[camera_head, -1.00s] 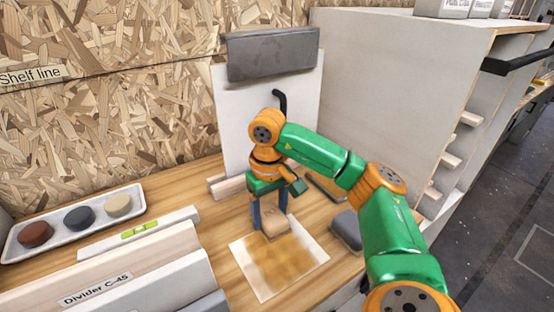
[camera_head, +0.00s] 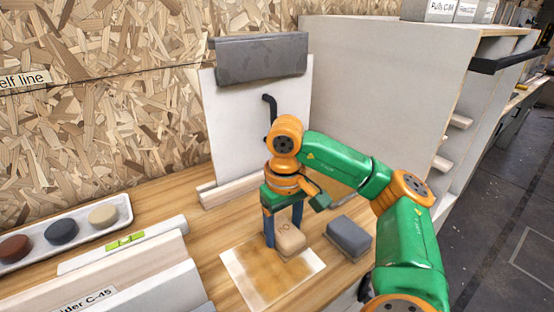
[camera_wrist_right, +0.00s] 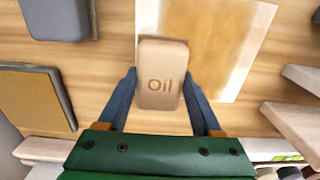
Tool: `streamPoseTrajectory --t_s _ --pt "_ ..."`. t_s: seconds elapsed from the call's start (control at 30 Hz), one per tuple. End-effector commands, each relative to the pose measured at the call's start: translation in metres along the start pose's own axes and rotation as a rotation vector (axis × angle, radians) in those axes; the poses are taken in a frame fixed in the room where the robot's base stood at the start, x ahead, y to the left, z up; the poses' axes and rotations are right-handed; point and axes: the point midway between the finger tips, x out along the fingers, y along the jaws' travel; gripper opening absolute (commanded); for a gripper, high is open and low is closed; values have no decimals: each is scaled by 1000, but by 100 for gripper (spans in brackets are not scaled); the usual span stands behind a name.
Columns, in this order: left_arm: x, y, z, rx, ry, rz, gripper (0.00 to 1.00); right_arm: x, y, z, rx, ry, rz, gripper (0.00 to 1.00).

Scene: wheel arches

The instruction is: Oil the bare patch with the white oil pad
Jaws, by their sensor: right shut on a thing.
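My right gripper (camera_head: 286,232) is shut on a tan pad (camera_head: 291,241) marked "Oil". The right wrist view shows the pad (camera_wrist_right: 160,78) between the two blue fingers (camera_wrist_right: 160,92). It looks tan, not pure white. The pad is over the upper right edge of a pale square sheet (camera_head: 238,280), which also shows in the wrist view (camera_wrist_right: 262,18). A brown, oily-looking area (camera_head: 270,272) covers much of the sheet, with a paler border. I cannot tell whether the pad touches the sheet. My left gripper is not in view.
A grey block (camera_head: 348,238) lies just right of the sheet. A white tray (camera_head: 127,214) with brown, dark and cream discs is at left. A long divider (camera_head: 130,272) stands in front of it. A white board (camera_head: 232,115) stands behind my gripper.

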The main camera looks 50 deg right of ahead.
Motion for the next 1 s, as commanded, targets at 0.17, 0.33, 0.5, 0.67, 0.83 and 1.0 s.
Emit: streamPoseTrajectory --t_s 0.17,0.33,0.5,0.67,0.83,1.0 --pt "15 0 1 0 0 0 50 5 0 19 -1 0 3 22" --pt "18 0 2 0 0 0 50 3 0 27 0 0 2 22" --pt "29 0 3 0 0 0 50 4 1 47 1 1 3 22" --pt "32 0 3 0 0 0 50 1 0 59 1 0 2 22" --pt "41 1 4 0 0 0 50 4 0 71 1 1 2 22" --pt "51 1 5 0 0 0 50 4 0 90 2 2 2 22"
